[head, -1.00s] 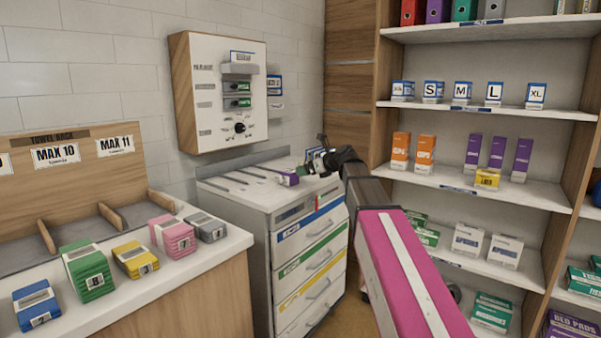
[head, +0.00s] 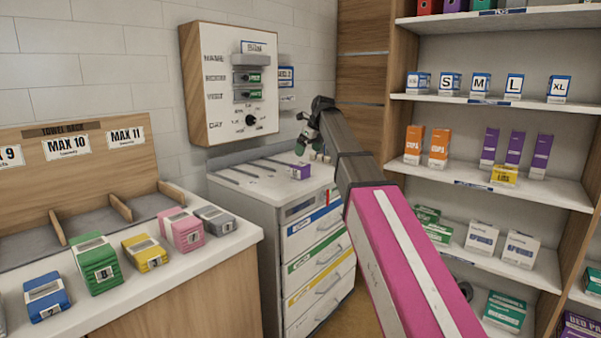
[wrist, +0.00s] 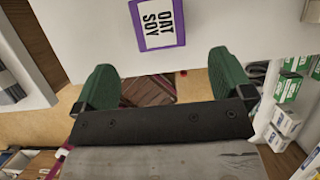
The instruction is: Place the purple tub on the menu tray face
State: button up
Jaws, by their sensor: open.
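The purple tub (head: 300,171) stands on the white top of the drawer cabinet (head: 240,180), near its right side. In the wrist view the tub (wrist: 158,24) shows a white face lettered "OAT SOY" with a purple border, beyond the fingertips. My gripper (head: 301,143) is above the tub in the head view. In the wrist view its green fingers (wrist: 163,62) are spread wide with nothing between them. No surface is clearly labelled as the menu tray face, so I cannot tell which it is.
A wall panel (head: 221,108) with slots and a knob hangs above the cabinet. Long dark slots run across the cabinet top's left part. A counter with coloured packs (head: 97,265) is at left; stocked shelves (head: 530,180) stand at right.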

aim_at(302, 165)
jog(key=x, duration=1)
jog(key=shift+a+f, duration=0.1)
jog(key=shift+a, duration=0.1)
jog(key=c, duration=1.1)
jog(key=shift+c, duration=0.4)
